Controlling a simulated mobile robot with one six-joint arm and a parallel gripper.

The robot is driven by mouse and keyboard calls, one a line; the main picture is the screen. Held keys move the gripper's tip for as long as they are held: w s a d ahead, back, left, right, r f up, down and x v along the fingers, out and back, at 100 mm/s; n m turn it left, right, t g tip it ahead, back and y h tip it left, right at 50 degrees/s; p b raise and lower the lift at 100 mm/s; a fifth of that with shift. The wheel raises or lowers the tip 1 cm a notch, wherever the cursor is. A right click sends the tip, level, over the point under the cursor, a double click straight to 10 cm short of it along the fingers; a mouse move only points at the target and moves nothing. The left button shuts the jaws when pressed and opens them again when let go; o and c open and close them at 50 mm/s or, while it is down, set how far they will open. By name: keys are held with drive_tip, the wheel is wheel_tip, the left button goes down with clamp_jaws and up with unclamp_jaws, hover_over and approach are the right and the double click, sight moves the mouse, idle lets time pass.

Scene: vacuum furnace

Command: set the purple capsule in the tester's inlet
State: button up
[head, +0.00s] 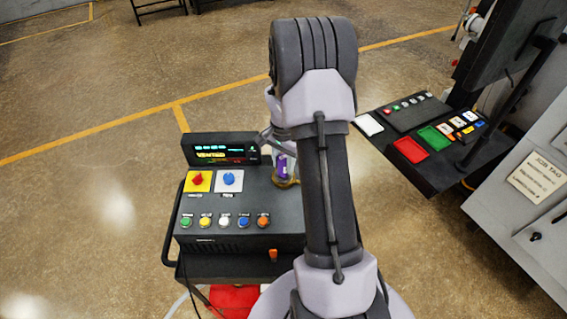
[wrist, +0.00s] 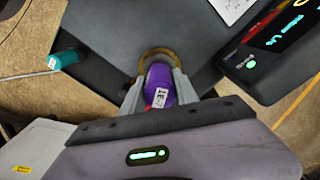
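The purple capsule (wrist: 160,82), with a white printed label, is between the two fingers of my gripper (wrist: 159,88), which look closed against its sides. A brass-coloured ring, the tester's inlet (wrist: 156,53), shows around the far side of the capsule in the wrist view. In the head view the capsule (head: 283,168) stands roughly upright over the ring (head: 288,183) at the right of the dark tester (head: 225,215). I cannot tell how far its lower end is in the ring. My arm hides part of the tester's right side.
The tester carries a lit display (head: 221,149), a red knob on yellow (head: 198,181), a blue knob (head: 231,179) and several coloured buttons. A teal cylinder (wrist: 65,59) lies left of the inlet in the wrist view. A control desk (head: 440,150) stands at the right.

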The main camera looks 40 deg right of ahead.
drive_tip(key=o, duration=0.4)
wheel_tip(320, 180, up, 18)
drive_tip(key=shift+f, duration=0.25)
drive_tip(key=s+a+f+n+t+b, duration=0.1)
drive_tip(key=s+a+f+n+b, duration=0.1)
drive_tip(key=a+f+b, duration=0.35)
drive_tip(key=s+a+f+n+t+b, duration=0.1)
drive_tip(key=s+a+f+n+b, duration=0.1)
drive_tip(key=a+b, duration=0.65)
drive_tip(key=s+a+f+n+t+b, duration=0.1)
drive_tip(key=s+a+f+n+b, duration=0.1)
drive_tip(key=a+f+b, duration=0.35)
drive_tip(key=s+a+f+n+t+b, duration=0.1)
drive_tip(key=s+a+f+b, duration=0.2)
drive_tip(key=s+f+b, duration=0.1)
drive_tip(key=s+a+f+n+t+y+b, duration=0.1)
drive_tip(key=s+a+f+n+b, duration=0.1)
drive_tip(key=s+a+f+b, duration=0.1)
drive_tip(key=s+a+f+n+y+b, duration=0.1)
drive_tip(key=s+a+f+b, duration=0.3)
drive_tip(key=b, duration=0.5)
drive_tip(key=shift+s+a+f+n+t, duration=0.2)
drive_tip(key=shift+a+f, duration=0.1)
drive_tip(key=shift+f, duration=0.35)
drive_tip(key=shift+s+a+f+n+t, duration=0.15)
drive_tip(key=shift+a+f+n+t, duration=0.1)
drive_tip(key=shift+f, duration=0.35)
